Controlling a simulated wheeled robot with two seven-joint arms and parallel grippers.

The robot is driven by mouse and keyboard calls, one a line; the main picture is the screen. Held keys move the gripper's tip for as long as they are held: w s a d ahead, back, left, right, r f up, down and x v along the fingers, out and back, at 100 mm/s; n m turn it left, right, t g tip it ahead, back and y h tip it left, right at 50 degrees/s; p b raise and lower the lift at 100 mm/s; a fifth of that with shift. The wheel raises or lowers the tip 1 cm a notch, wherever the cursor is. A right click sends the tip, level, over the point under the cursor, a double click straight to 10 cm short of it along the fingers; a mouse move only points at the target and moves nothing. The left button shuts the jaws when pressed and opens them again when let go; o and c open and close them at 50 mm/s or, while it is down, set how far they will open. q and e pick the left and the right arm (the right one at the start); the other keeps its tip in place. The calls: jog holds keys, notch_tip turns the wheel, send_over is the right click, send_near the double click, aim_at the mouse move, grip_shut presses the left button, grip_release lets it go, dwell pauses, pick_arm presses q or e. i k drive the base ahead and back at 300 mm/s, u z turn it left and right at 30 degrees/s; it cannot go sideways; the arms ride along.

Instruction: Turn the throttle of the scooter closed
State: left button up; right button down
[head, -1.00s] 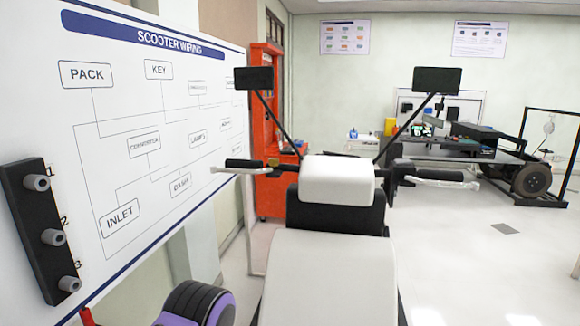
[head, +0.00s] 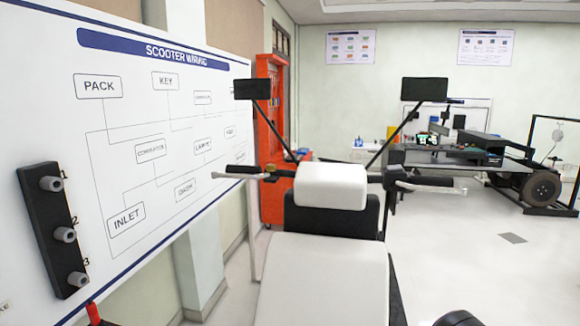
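The scooter's white front body (head: 332,186) stands ahead of me at the middle of the head view. Its handlebar has a dark grip with a metal lever on each side, the right grip (head: 433,181) and the left grip (head: 243,169). The right grip is presumably the throttle; its turn angle cannot be read at this size. Nothing is touching either grip. Neither of my grippers is in view. A dark rounded part, probably of my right arm, shows at the bottom edge, right of the seat.
A white wiring board (head: 150,150) fills the left side, with a black three-knob panel (head: 55,230) in front. Two mirrors on stalks rise above the handlebar, left (head: 252,89) and right (head: 424,89). A wheeled chassis (head: 500,160) stands back right. The floor right of the scooter is clear.

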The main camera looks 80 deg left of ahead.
aim_at(230, 169)
jog(key=z, duration=0.05)
jog(key=k, duration=0.8)
jog(key=u, duration=1.7)
